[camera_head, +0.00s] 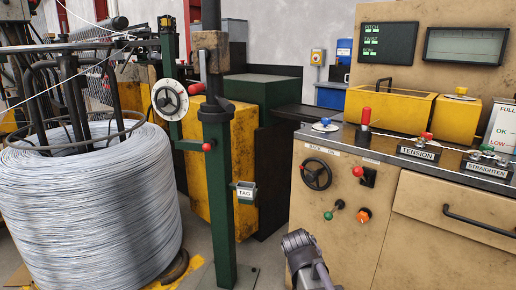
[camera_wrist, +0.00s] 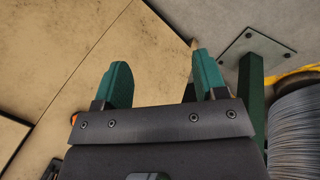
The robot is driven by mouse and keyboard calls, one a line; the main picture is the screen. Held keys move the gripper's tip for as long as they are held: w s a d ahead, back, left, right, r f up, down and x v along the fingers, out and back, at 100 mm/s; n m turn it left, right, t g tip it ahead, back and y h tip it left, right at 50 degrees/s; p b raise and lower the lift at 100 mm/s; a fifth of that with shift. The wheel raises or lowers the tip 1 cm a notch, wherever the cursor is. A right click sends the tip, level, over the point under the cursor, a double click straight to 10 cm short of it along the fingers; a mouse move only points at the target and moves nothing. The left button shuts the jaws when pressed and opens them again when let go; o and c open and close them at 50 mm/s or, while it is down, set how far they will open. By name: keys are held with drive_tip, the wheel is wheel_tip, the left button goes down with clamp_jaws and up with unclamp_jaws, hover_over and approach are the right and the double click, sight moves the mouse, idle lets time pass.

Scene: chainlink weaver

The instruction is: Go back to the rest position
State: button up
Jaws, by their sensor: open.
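My gripper (camera_wrist: 160,76) shows in the wrist view with its two teal fingers apart. Nothing is between the fingers. Beyond them is the tan cabinet front. In the head view, part of my arm shows at the bottom middle, in front of the tan control cabinet (camera_head: 336,237). The fingers cannot be made out there.
A green post (camera_head: 222,200) stands left of my arm, with its base plate (camera_wrist: 254,54) to the right of my fingers in the wrist view. A large wire coil (camera_head: 92,210) stands at the left. The cabinet's front carries a handwheel (camera_head: 316,174) and several knobs.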

drive_tip(key=s+f+m+g+y, duration=0.15)
drive_tip(key=s+y, duration=0.25)
drive_tip(key=s, duration=0.7)
wheel_tip(320, 180, up, 34)
drive_tip(key=p, duration=3.4)
drive_tip(key=shift+w+d, duration=0.15)
drive_tip(key=shift+d, duration=0.15)
